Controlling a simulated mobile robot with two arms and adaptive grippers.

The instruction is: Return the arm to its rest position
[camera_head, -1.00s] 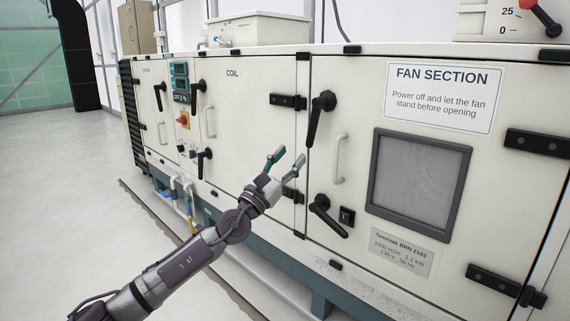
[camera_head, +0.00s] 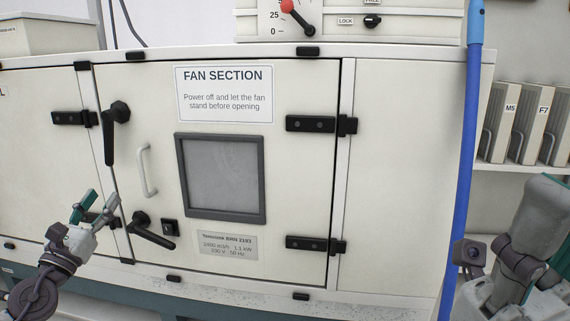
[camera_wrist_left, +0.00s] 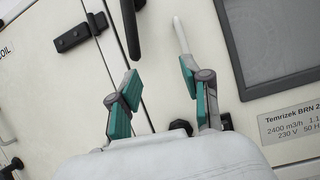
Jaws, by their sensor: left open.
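My left gripper (camera_head: 101,203) is at the lower left in the head view, in front of the cream cabinet. Its two teal-padded fingers are apart with nothing between them. The open fingers also show in the left wrist view (camera_wrist_left: 160,98), with the cabinet face behind them. My right arm (camera_head: 525,245) is folded at the lower right edge of the head view, and its finger state is not clear.
The fan section door (camera_head: 290,180) has a window (camera_head: 222,178), a pale handle (camera_head: 147,170) and black latches (camera_head: 117,130). A blue pole (camera_head: 467,150) stands upright at the right. Filters (camera_head: 530,125) sit on a shelf behind it.

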